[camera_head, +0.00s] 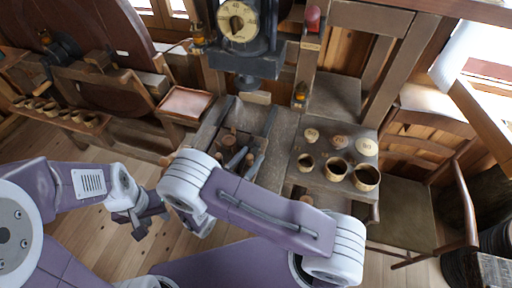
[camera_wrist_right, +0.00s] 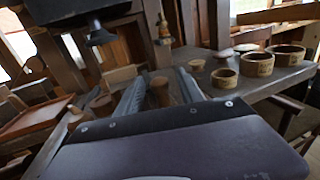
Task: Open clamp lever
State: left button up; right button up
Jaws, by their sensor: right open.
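I cannot pick out the clamp lever with certainty. A red-capped handle (camera_head: 312,18) stands on the post right of the dial machine (camera_head: 238,22) in the head view. My right gripper (camera_head: 246,163) is open over the tray area below that machine, largely hidden behind my right arm. In the right wrist view its two grey fingers (camera_wrist_right: 157,95) stand apart, with a wooden peg (camera_wrist_right: 159,90) appearing between them; I cannot tell whether they touch it. My left gripper (camera_head: 143,220) hangs over the floor at lower left, away from the bench, its jaw opening unclear.
Wooden cups (camera_head: 334,168) and round lids (camera_head: 366,146) sit on the bench's right side. A chair (camera_head: 410,205) stands right of it. A pinkish tray (camera_head: 185,103) and a rack of small cups (camera_head: 60,115) are at left. Bare floor lies around my left gripper.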

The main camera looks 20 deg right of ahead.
jog(key=shift+p+x, duration=0.3)
jog(key=shift+x, duration=1.2)
jog(key=shift+w+d, duration=0.1)
grip_shut()
jog(key=shift+r, duration=0.15)
